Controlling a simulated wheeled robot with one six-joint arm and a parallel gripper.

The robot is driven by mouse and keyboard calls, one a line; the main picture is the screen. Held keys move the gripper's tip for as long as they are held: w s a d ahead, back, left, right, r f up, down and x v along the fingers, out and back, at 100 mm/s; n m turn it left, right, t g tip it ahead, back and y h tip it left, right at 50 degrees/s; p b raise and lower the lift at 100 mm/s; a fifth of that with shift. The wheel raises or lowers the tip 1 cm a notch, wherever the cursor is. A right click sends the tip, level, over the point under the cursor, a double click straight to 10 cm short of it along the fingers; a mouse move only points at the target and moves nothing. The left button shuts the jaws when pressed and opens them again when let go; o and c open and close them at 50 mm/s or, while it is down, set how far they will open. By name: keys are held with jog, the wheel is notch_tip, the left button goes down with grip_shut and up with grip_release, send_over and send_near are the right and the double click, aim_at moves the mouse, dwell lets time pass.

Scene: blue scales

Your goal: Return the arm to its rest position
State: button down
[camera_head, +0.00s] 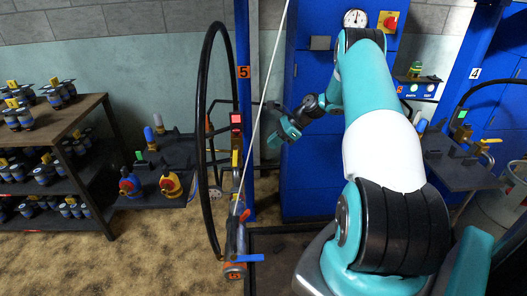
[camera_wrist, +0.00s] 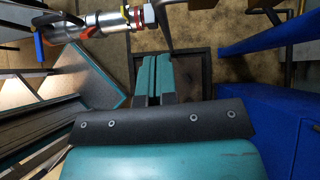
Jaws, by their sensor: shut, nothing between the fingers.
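My arm (camera_head: 372,95) reaches up and away from the lower right in the head view, in teal, white and black. It bends near the blue cabinet, and my gripper (camera_head: 283,132) hangs at its far end, left of the cabinet front and right of the blue post. In the wrist view my gripper (camera_wrist: 154,70) shows two teal fingers side by side, shut with nothing held. Below the fingers there is open dark floor framing. The fingers appear apart from surrounding things.
A blue post (camera_head: 243,100) marked 5 has a black hose (camera_head: 203,110) and a metal coupling (camera_head: 236,240), which also shows in the wrist view (camera_wrist: 100,25). A blue cabinet (camera_head: 310,170) stands behind my arm. A shelf rack (camera_head: 105,170) is at left, a small table (camera_head: 465,175) at right.

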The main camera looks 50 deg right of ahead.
jog(key=shift+s+d+r, duration=0.25)
jog(key=shift+s+r, duration=0.05)
jog(key=shift+r, duration=0.1)
jog(key=w+a+r+n+g+p, duration=0.25)
jog(key=a+r+n, duration=0.55)
jog(key=a+r, duration=0.5)
jog(key=s+a+r+n+g+h+p, duration=0.1)
jog(key=s+a+r+n, duration=0.3)
jog(key=a, duration=0.5)
jog(key=s+a+r+n+g, duration=0.1)
jog(key=a+r+n, duration=0.4)
jog(key=a, duration=0.3)
jog(key=s+a+r+n+p, duration=0.1)
jog(key=s+a+r+n, duration=0.1)
jog(key=s+a+n, duration=0.2)
jog(key=s+a+r+n+h, duration=0.1)
jog(key=s+a+n, duration=0.3)
jog(key=s, duration=0.7)
jog(key=s+a+r+n+g+p, duration=0.1)
jog(key=s+a+r+n, duration=0.2)
jog(key=s+a+n, duration=0.2)
jog(key=s+n, duration=0.2)
jog(key=s, duration=0.1)
jog(key=shift+s+r+n+h+p, duration=0.2)
jog(key=shift+r+n+h+p, duration=0.05)
jog(key=shift+n+h+p, duration=0.15)
